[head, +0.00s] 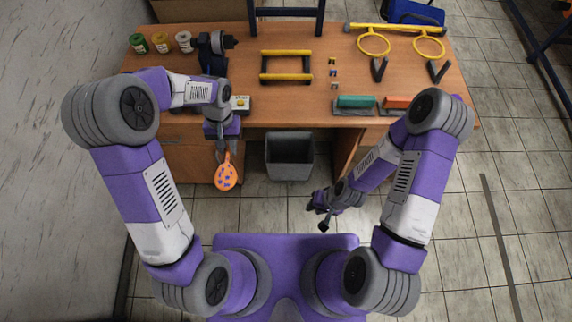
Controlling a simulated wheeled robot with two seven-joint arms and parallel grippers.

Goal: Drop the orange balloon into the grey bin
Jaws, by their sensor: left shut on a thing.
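The orange balloon (226,178) has blue printed spots and hangs below my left gripper (226,156). My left gripper is shut on the balloon's narrow upper end, in front of the desk's edge. The grey bin (289,157) stands on the floor under the desk, to the right of the balloon, with its open top facing up. The balloon is apart from the bin. My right gripper (321,211) is low over the floor, in front and to the right of the bin, with no object seen in it. Its fingers are too small and dark to judge.
The wooden desk (290,102) holds several paint jars (160,43), a dark device (213,48), a yellow-barred frame (286,66), yellow rings (374,42), and green (356,101) and orange (397,101) blocks. The tiled floor between my base and the bin is clear.

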